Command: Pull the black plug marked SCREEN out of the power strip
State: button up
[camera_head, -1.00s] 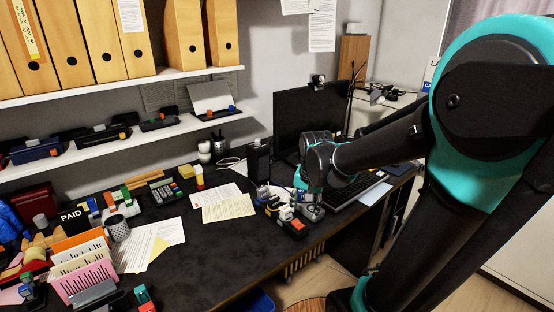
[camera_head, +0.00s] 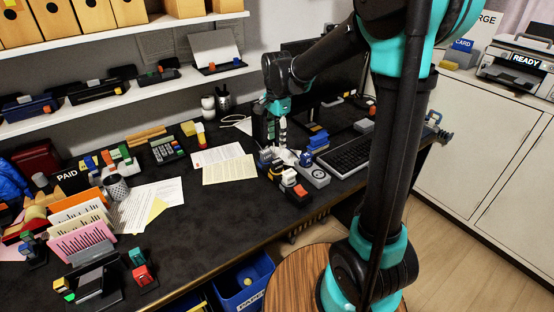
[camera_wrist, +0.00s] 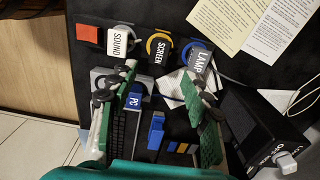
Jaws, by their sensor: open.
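The black plug marked SCREEN (camera_wrist: 158,48) shows in the wrist view with a yellow ring around its label. It sits in a row between the white-labelled SOUND plug (camera_wrist: 117,40) and the grey LAMP plug (camera_wrist: 197,58). An orange-red switch (camera_wrist: 88,34) marks the left end of the row. The strip's body is mostly hidden under the plugs. My gripper (camera_wrist: 159,76) is open, its green-padded fingers apart with nothing held. The SCREEN plug lies beyond the fingertips, roughly between them in the picture. In the head view my gripper (camera_head: 277,118) hangs behind the plugs.
A blue PC plug (camera_wrist: 133,100) sits near the left finger. A black box (camera_wrist: 255,125) stands right of the right finger. The keyboard (camera_head: 345,156) is right of the strip, papers (camera_head: 228,168) left. Bare desk (camera_head: 215,215) lies in front.

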aim_at(277, 161)
notch_tip(277, 161, down, 11)
jog(key=shift+f, duration=0.1)
dwell(0.3)
jog(key=c, duration=1.1)
jog(key=shift+r, duration=0.9)
jog(key=shift+r, duration=0.35)
jog(key=shift+r, duration=0.4)
jog(key=shift+r, duration=2.45)
